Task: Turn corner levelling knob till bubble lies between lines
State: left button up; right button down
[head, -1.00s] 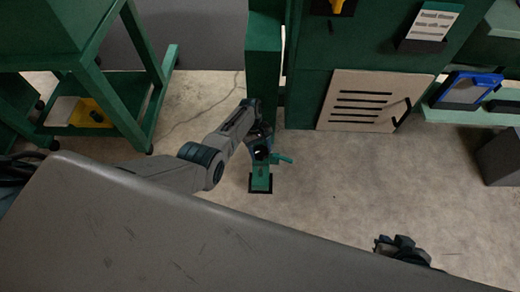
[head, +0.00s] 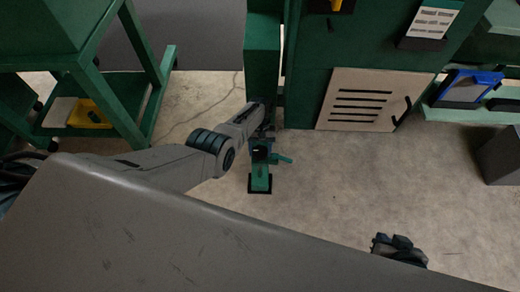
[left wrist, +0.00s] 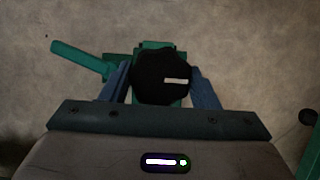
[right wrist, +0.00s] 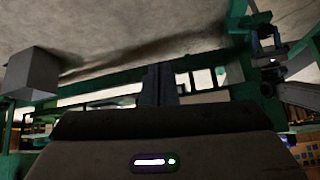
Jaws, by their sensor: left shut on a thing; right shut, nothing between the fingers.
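The black levelling knob (left wrist: 150,72) with a white mark sits between the fingers of my left gripper (left wrist: 161,82) in the left wrist view, and the fingers are shut on it. The knob is on top of a green corner foot (head: 260,180) with a dark base and a green side lever (left wrist: 82,58). In the head view my left gripper (head: 262,146) is over this foot and largely covers the knob. My right gripper (right wrist: 160,84) is shut and empty, away from the knob; it also shows in the head view (head: 400,246). I cannot make out the bubble or its lines.
A green machine stands behind the foot, with a slotted beige panel (head: 357,100) leaning on it. A green cart (head: 140,105) stands left, a blue-edged tray (head: 470,87) right. A large grey surface (head: 150,240) fills the foreground.

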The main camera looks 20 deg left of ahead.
pick_arm(q)
jog(key=o, duration=1)
pick_arm(e)
jog(key=shift+d, duration=0.15)
pick_arm(q)
jog(key=shift+w+r, duration=0.15)
jog(key=shift+r, duration=0.35)
jog(key=p+v, duration=0.3)
jog(key=v, duration=0.6)
jog(key=shift+r, duration=0.3)
pick_arm(e)
jog(key=s+d+r+g, duration=0.1)
jog(key=s+d+r+g+h, duration=0.1)
jog(key=r+g, duration=0.1)
jog(key=shift+s+d+r+h, duration=0.1)
jog(key=shift+s+d+h, duration=0.1)
jog(key=shift+d+h, duration=0.15)
pick_arm(q)
jog(key=shift+a, duration=0.15)
